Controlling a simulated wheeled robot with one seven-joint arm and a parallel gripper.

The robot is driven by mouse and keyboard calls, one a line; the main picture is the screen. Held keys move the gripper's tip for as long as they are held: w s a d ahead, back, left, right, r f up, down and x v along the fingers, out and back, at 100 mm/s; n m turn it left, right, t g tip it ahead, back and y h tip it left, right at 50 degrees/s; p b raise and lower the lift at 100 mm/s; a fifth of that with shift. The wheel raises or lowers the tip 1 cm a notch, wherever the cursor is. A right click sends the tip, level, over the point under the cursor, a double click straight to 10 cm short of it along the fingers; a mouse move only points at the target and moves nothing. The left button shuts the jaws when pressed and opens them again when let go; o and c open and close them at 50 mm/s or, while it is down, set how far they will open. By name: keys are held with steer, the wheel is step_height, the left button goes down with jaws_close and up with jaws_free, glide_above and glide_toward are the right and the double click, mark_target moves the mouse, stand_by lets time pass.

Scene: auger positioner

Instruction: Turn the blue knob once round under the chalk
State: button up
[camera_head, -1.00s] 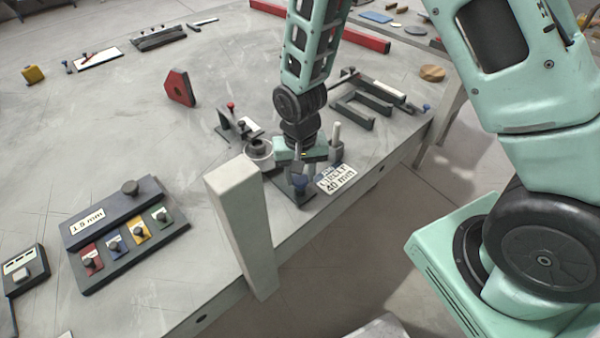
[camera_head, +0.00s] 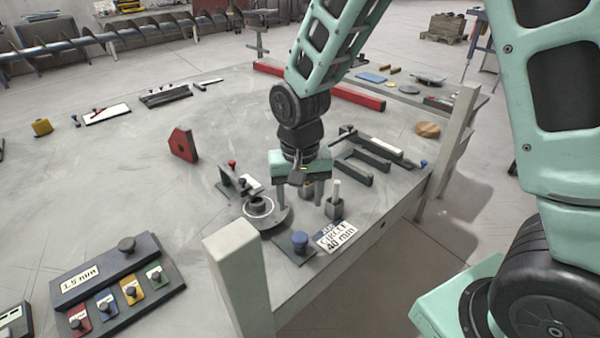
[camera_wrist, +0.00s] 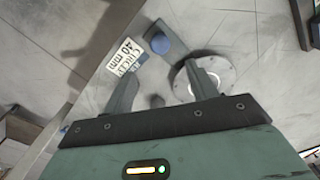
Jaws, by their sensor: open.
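The blue knob (camera_head: 300,242) stands on a dark plate (camera_head: 281,249) near the table's front edge. It also shows in the wrist view (camera_wrist: 159,44), beyond my fingertips. My gripper (camera_head: 302,200) is open and empty, raised above and behind the knob, apart from it. In the wrist view its spread fingers (camera_wrist: 164,82) have nothing between them. A round grey turntable with a dark hub (camera_head: 262,210) is left of the knob. A pale upright stick, seemingly the chalk (camera_head: 337,188), stands in a dark holder (camera_head: 334,208) to the right. I cannot tell whether the disc bears a chalk line.
A "CIRCLE 40 mm" label (camera_head: 336,236) lies right of the knob. A pale post (camera_head: 239,275) rises in front. A red block (camera_head: 183,144), a panel of coloured knobs (camera_head: 118,288) and a dark forked rack (camera_head: 372,158) stand around. The table's middle left is clear.

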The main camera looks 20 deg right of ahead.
step_height(320, 180, up, 6)
steer(key=shift+r, duration=0.1)
stand_by(0.5)
steer(key=s+a+r+n, duration=0.1)
steer(key=s+a+n, duration=0.2)
steer(key=s, duration=0.7)
steer(key=s+a+r+n, duration=0.1)
steer(key=s+a+n, duration=0.2)
steer(key=s+n, duration=0.4)
steer(key=s, duration=0.3)
steer(key=shift+n+y, duration=0.3)
steer(key=shift+n, duration=0.1)
